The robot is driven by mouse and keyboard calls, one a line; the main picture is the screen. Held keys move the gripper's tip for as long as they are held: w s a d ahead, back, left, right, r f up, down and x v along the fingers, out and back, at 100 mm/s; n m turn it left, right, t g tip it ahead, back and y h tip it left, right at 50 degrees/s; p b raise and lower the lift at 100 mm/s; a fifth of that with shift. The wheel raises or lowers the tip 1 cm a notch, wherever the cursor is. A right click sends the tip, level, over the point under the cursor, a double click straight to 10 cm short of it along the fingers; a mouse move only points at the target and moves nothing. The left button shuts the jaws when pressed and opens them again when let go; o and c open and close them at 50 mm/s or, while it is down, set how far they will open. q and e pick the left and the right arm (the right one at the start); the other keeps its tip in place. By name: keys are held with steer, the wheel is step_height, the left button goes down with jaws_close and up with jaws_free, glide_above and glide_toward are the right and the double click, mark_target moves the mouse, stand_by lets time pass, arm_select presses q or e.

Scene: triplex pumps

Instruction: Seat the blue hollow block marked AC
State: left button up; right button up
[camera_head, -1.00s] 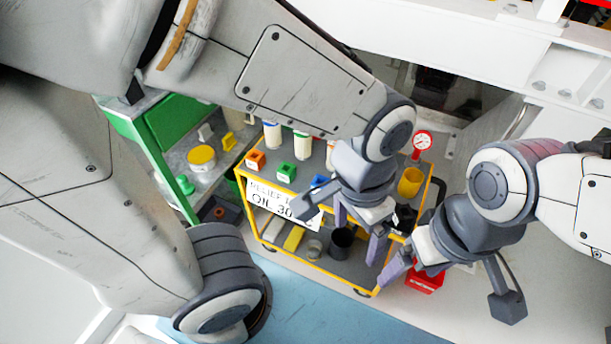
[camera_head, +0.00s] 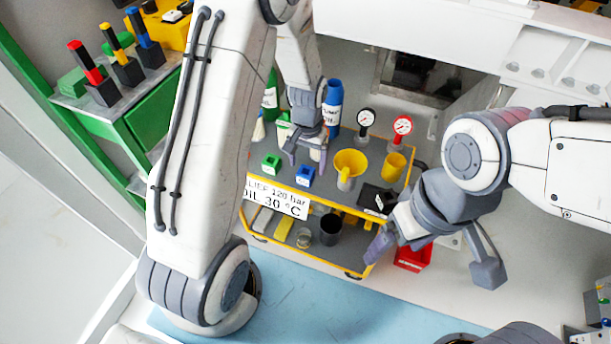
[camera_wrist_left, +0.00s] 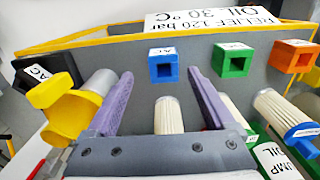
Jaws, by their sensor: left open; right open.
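The blue hollow block (camera_head: 304,175) sits on the trolley's top shelf, right of the green hollow block (camera_head: 270,163). In the left wrist view the blue block (camera_wrist_left: 163,66) has a square opening and a small white tag. My left gripper (camera_head: 307,155) is open and empty, apart from the block; in its wrist view the block lies beyond and between the fingertips (camera_wrist_left: 160,84). A black box (camera_head: 377,198) with a white tag is at the shelf's right; in the wrist view the tag on the black box (camera_wrist_left: 46,82) seems to read AC. My right gripper (camera_head: 392,240) is open and empty beside the trolley's right end.
A yellow funnel (camera_head: 351,163), a yellow cup (camera_head: 394,166), two gauges (camera_head: 402,126) and a blue bottle (camera_head: 333,108) stand around the blocks. In the wrist view a white cylinder (camera_wrist_left: 168,116) stands between the fingers, and an orange block (camera_wrist_left: 293,56) is at right.

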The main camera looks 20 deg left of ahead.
mark_target(306, 173)
arm_select(q)
steer(key=f, duration=0.3)
steer(key=f+b, duration=0.1)
steer(key=f, duration=0.1)
steer(key=shift+w+a+f, duration=0.15)
steer(key=shift+a+f, duration=0.1)
steer(key=shift+f, duration=0.05)
jaws_close()
